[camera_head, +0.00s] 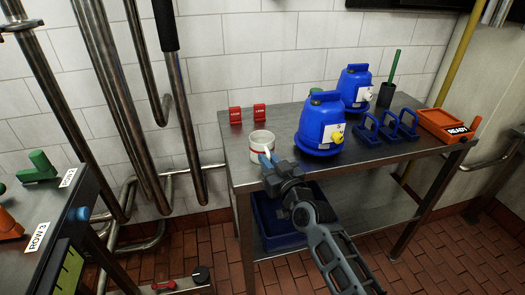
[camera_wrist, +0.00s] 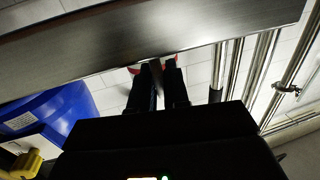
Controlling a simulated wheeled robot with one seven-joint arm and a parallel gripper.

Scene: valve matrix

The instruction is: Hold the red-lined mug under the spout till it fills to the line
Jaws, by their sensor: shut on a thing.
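The white mug (camera_head: 263,138) with a red band stands upright at the table's near left corner; I cannot tell whether it touches the top. My gripper (camera_head: 268,158) is shut on its near side, with blue fingertips at its wall. In the wrist view, the dark fingers (camera_wrist: 157,72) hide most of the mug (camera_wrist: 133,71). The mug is left of both, apart from the spouts. Its inside level is not visible.
A blue bin (camera_head: 275,220) sits below. Steel pipes (camera_head: 183,110) stand left. The table's front middle is clear.

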